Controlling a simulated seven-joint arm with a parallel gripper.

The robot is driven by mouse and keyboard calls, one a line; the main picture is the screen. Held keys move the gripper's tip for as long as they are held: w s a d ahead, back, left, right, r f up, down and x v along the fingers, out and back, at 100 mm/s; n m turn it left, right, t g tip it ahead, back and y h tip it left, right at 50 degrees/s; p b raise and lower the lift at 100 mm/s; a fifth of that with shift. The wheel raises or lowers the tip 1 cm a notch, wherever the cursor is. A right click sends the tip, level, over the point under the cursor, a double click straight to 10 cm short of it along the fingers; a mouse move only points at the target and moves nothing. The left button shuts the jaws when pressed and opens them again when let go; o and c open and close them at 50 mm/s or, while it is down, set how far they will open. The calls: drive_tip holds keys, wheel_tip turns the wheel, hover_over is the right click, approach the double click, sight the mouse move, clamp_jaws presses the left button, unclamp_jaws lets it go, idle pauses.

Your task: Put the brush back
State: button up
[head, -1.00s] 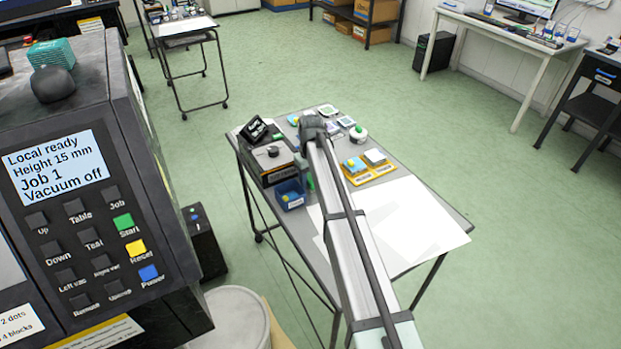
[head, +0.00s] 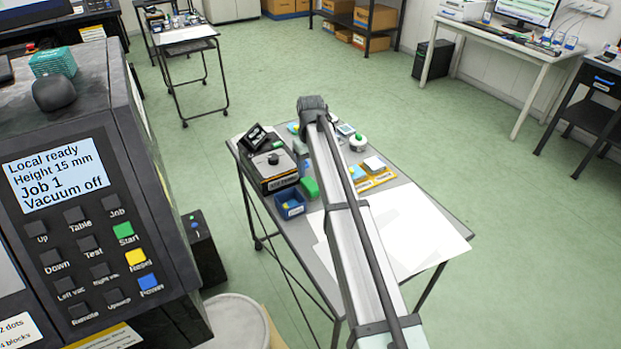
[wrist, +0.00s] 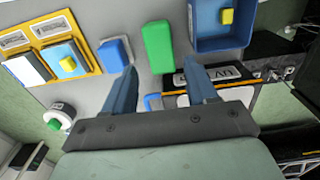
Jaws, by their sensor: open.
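I cannot clearly tell which thing is the brush. My gripper (wrist: 159,64) is open in the wrist view, with its two blue fingers apart. A green block (wrist: 158,42) lies just beyond and between the fingertips, with a smaller blue block (wrist: 115,50) to its left. I cannot tell whether the fingers touch either one. A blue bin (wrist: 195,30) at the top right holds a yellow-topped item (wrist: 227,16). The green block (head: 309,187) and blue bin (head: 282,212) also show in the head view, where my arm hides my fingers.
A yellow labelled tray (wrist: 88,48) holds a white pad and a blue pad. A white round container (wrist: 58,112) with a green knob stands near it. A black-and-grey device (head: 275,170) is behind the bin. White sheets (head: 415,225) cover the table's right side.

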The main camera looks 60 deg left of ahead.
sight(311, 184)
drive_tip(key=shift+r, duration=1.9)
drive_tip(key=shift+w, duration=0.1)
